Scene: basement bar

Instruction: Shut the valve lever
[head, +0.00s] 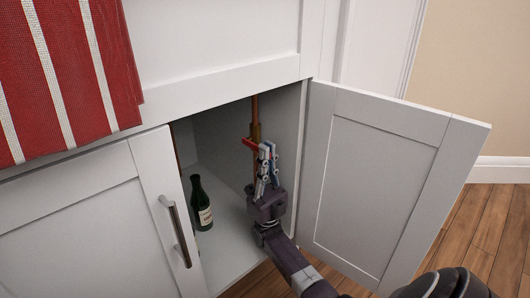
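The red valve lever (249,143) sits on a brass valve on a copper pipe (255,108) inside the open cabinet. The visible part of the lever sticks out to the left of the pipe and slopes slightly down to the right. My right gripper (266,149) reaches up into the cabinet, with its fingertips at the right end of the visible red part. The fingers cover what lies behind them. I cannot tell whether they touch the lever or how far apart they are. My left gripper is not in view.
A dark green bottle (202,205) stands on the cabinet floor to the left of my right gripper. The right cabinet door (375,185) is swung open, and the left door (75,230) is shut. A red striped cloth (70,75) hangs at upper left.

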